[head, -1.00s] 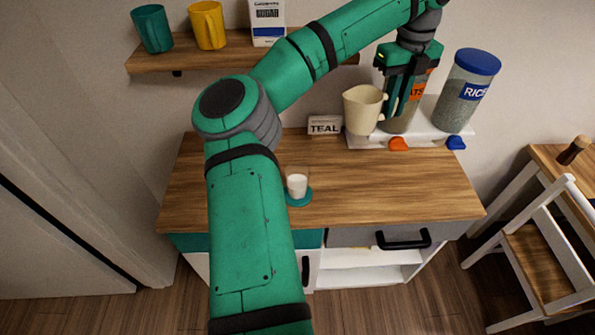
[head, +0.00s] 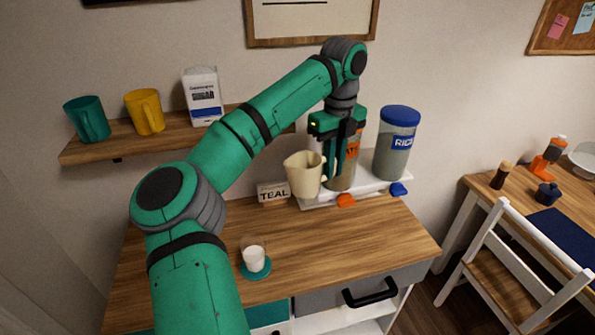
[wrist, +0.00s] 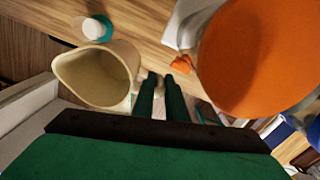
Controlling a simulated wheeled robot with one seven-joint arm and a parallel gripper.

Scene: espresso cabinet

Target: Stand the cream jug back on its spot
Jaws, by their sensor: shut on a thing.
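The cream jug (head: 303,176) is upright, mouth up, in front of the left end of the white riser (head: 318,203). My gripper (head: 334,174) points down and is shut at the jug's handle side, right of its body. In the wrist view the open mouth of the jug (wrist: 98,80) is left of my fingertips (wrist: 162,82), and the inside looks empty. The fingers partly hide the handle. I cannot tell whether the jug's base touches anything. No marked spot for the jug is clearly visible.
An oats jar (head: 350,172) stands just behind my gripper; its orange lid (wrist: 262,55) is close in the wrist view. A rice jar (head: 394,150) stands right of it. A TEAL sign (head: 273,194) is left of the jug. A white-filled glass (head: 254,260) sits on a teal coaster (head: 258,274).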

